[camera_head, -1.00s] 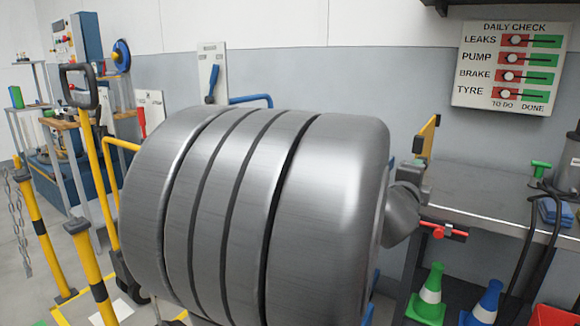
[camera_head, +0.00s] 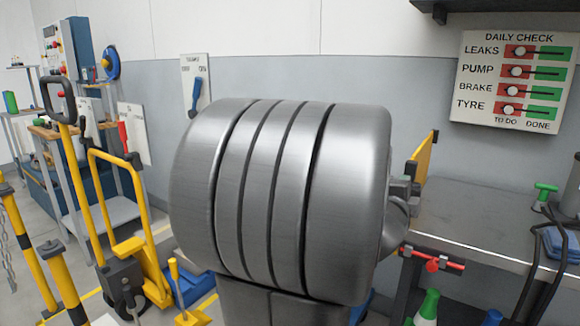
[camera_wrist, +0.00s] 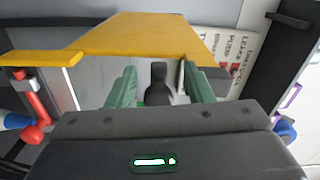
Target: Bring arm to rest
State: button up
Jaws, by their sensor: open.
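My arm's large ribbed metallic link fills the middle of the head view and hides much of what is behind it. My gripper (camera_wrist: 160,86) shows in the wrist view as two green fingers standing apart. It is open, with nothing seen gripped. A dark upright shape (camera_wrist: 158,78) shows between the fingers; I cannot tell what it is or how far off. A yellow panel (camera_wrist: 140,35) spans the view beyond the fingers. A yellow panel also shows in the head view (camera_head: 425,158), just right of my arm. My fingers are not visible in the head view.
A grey bench (camera_head: 480,215) stands right, with a red-handled part (camera_head: 432,264) at its edge and cones below. A daily-check board (camera_head: 512,82) hangs above. A yellow pallet truck (camera_head: 125,245), yellow-black posts (camera_head: 62,285) and a blue-based workbench (camera_head: 50,185) stand left.

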jog(key=w+a+f+n+p, duration=0.7)
jog(key=n+p, duration=0.9)
jog(key=p, duration=0.6)
jog(key=shift+a+f, duration=1.3)
jog(key=shift+a, duration=0.35)
